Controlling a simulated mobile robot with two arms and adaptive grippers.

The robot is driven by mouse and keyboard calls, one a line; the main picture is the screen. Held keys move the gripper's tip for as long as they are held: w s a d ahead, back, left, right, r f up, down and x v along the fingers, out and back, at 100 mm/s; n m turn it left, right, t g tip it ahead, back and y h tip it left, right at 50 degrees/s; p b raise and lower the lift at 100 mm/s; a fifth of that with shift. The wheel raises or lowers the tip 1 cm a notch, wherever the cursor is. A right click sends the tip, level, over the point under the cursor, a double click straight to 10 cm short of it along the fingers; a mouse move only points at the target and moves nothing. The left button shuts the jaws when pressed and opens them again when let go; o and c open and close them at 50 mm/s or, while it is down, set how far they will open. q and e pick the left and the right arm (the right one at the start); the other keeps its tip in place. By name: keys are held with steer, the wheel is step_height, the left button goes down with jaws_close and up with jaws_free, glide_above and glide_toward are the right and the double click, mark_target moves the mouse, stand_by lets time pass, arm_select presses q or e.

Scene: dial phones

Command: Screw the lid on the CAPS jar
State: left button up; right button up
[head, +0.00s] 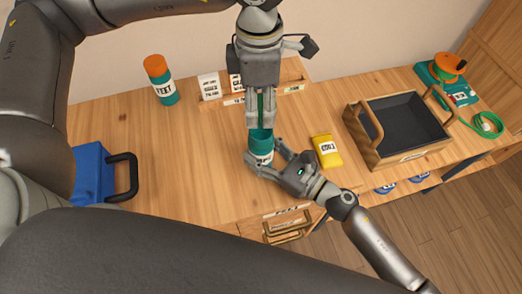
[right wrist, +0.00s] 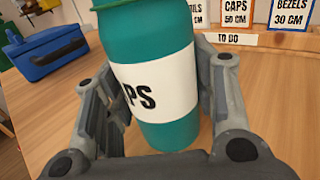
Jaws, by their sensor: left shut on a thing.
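The CAPS jar (head: 261,156) is teal with a white label and stands upright on the wooden table. In the right wrist view the jar (right wrist: 160,85) fills the middle, with "PS" readable on its label. A brighter green rim (right wrist: 145,5) shows at its top, cut off by the picture edge. I cannot tell how the lid sits on the jar.
A teal jar with an orange lid (head: 161,80) stands at the back left. A yellow container (head: 327,150) is close to the right of my right gripper. A wooden tray (head: 392,153) stands further right. A blue toolbox (head: 92,172) is at left. Label cards (head: 210,87) stand behind.

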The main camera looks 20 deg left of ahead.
steer(key=c, duration=0.8)
arm_select(q)
glide_above(260, 127)
steer(key=s, duration=0.2)
steer(key=shift+s+d+f, duration=0.1)
steer(key=shift+d+f, duration=0.1)
steer(key=shift+f, duration=1.05)
steer(key=shift+d+f, duration=0.15)
steer(key=shift+f, duration=1.1)
steer(key=shift+f, duration=0.85)
steer(key=shift+f, duration=0.55)
